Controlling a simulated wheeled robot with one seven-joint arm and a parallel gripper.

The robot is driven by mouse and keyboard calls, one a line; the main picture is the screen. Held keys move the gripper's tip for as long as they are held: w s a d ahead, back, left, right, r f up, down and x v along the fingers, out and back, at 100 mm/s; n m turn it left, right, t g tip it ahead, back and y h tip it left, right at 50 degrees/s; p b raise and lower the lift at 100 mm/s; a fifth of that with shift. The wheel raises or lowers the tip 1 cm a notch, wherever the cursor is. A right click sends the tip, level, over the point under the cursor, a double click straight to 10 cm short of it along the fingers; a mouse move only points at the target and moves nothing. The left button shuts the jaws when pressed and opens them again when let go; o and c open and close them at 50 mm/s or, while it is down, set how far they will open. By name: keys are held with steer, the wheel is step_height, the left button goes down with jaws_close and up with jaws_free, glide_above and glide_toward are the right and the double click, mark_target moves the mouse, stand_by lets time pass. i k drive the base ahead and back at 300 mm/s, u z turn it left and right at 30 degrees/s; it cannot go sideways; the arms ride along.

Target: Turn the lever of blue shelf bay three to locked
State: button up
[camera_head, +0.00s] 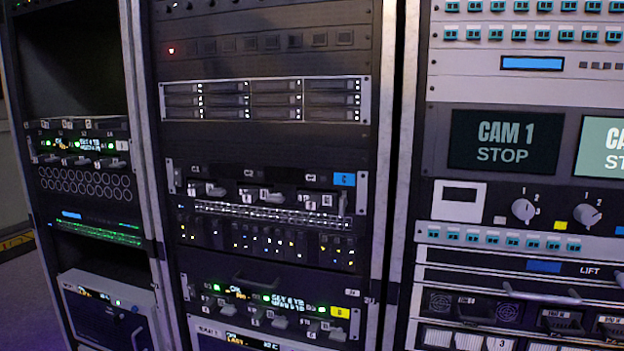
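The blue shelf (344,179) is a dark panel in the middle rack, marked by a blue tag with a C at its right end. Bays labelled C1, C2 and C3 run from left to right across it. The lever of bay three (327,200) is a small grey handle under the C3 label, left of and below the blue tag. It seems to lie roughly sideways, with small white letter tags beside it. The tags are too small to read surely, so its setting is unclear. My gripper is not in view.
Below is a similar shelf with a yellow tag (340,312) and its own levers. A patch panel with cables (265,212) lies just under the blue shelf. The left rack has another lever shelf (85,148). The right rack holds CAM 1 STOP screens (503,141) and knobs (523,209).

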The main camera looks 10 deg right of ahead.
mark_target(342, 202)
steer(key=z, duration=0.05)
steer(key=k, duration=0.5)
steer(key=u, duration=1.65)
steer(key=i, duration=0.4)
steer(key=u, duration=0.1)
